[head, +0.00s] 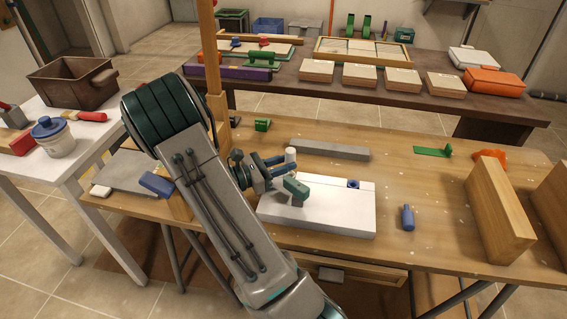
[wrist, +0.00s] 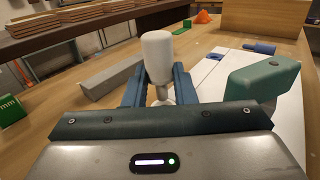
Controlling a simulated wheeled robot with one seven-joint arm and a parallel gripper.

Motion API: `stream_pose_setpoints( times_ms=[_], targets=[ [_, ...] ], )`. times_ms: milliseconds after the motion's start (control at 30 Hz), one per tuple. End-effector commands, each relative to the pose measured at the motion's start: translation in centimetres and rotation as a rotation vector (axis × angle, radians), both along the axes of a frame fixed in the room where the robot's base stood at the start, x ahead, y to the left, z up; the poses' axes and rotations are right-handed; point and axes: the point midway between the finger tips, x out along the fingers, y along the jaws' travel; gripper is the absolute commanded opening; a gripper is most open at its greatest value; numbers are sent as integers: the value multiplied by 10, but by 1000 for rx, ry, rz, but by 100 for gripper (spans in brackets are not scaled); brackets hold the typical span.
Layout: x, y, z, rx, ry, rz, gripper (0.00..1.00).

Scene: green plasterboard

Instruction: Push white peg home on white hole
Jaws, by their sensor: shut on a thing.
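The white peg (wrist: 157,54) stands upright between the two blue fingers of my gripper (wrist: 159,88) in the wrist view. In the head view, the white peg (head: 290,155) shows its top above my gripper (head: 278,162), which is shut on it. The white board (head: 335,215) lies on the wooden table below and in front of the gripper. A blue-ringed hole (head: 353,184) shows near its far right corner. A green piece (head: 297,188) is over the board, close to my gripper; it also shows in the wrist view (wrist: 262,85). I cannot make out the white hole.
A wooden block (head: 497,210) stands at the right. A green bracket (head: 433,151) lies at the back right. The table between board and wooden block is mostly clear.

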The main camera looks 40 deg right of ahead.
Motion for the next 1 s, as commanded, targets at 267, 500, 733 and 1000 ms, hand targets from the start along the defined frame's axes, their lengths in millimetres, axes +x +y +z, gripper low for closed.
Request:
stream_pose_setpoints(
  times_ms=[267, 500, 733, 1000],
  targets=[
    [0, 0, 0, 0, 0, 0, 0],
    [0, 0, 1, 0, 0, 0, 0],
    [0, 0, 0, 0, 0, 0, 0],
    [0, 0, -4, 0, 0, 0, 0]
  ],
)
